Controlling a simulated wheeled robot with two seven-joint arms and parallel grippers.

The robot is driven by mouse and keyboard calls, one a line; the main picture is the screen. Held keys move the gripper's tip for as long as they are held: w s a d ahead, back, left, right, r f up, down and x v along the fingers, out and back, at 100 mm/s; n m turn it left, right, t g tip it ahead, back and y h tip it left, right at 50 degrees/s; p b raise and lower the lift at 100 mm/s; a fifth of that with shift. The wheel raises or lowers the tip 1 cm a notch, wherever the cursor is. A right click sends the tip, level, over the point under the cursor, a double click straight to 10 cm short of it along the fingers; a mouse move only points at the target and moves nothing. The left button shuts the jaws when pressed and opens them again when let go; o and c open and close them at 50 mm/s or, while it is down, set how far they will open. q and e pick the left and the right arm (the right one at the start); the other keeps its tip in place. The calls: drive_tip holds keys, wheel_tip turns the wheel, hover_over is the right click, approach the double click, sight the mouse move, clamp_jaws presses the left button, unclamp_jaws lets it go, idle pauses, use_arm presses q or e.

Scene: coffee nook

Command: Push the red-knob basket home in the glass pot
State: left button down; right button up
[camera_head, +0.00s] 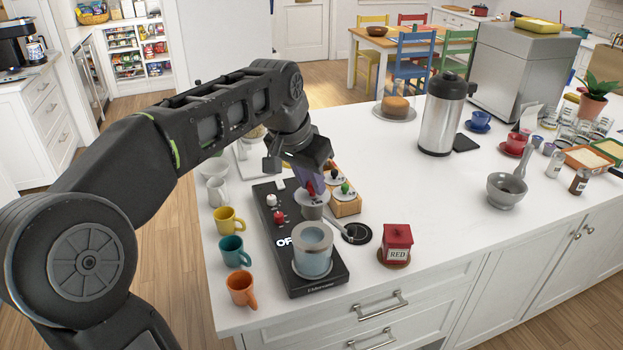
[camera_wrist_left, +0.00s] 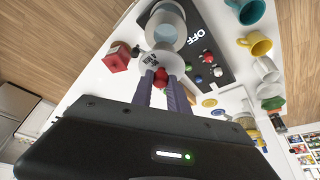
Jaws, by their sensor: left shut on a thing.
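My left gripper (camera_head: 311,182) is shut on the red knob (camera_wrist_left: 160,76) of a pale grey basket (camera_head: 313,203). The purple fingers stand on either side of the knob in the left wrist view, and the basket's round lid (camera_wrist_left: 158,60) shows just beyond them. The glass pot (camera_head: 313,258), with pale blue contents, stands on a black base marked OFF. The basket is held on the pot's far side in the head view, apparently raised. In the wrist view its lid overlaps the edge of the pot (camera_wrist_left: 172,28). My right gripper is not in view.
A wooden stand (camera_head: 346,209) with green- and dark-knobbed lids is close right of the basket. Yellow (camera_head: 229,220), teal (camera_head: 234,252) and orange (camera_head: 241,289) mugs line the left edge. The middle counter is clear.

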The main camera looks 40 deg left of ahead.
sight(303, 204)
use_arm(q)
drive_tip(key=shift+f+b, duration=1.75)
drive_tip(key=shift+f, duration=0.7)
drive_tip(key=shift+f+b, duration=2.5)
drive_tip(key=shift+f, duration=0.55)
idle(0.8)
drive_tip(key=c, duration=1.2)
unclamp_jaws()
drive_tip(key=shift+s+r, duration=0.1)
drive_tip(key=shift+r, duration=0.15)
drive_tip(key=v, duration=0.7)
drive_tip(key=shift+s+r, duration=0.1)
drive_tip(key=shift+r, duration=0.1)
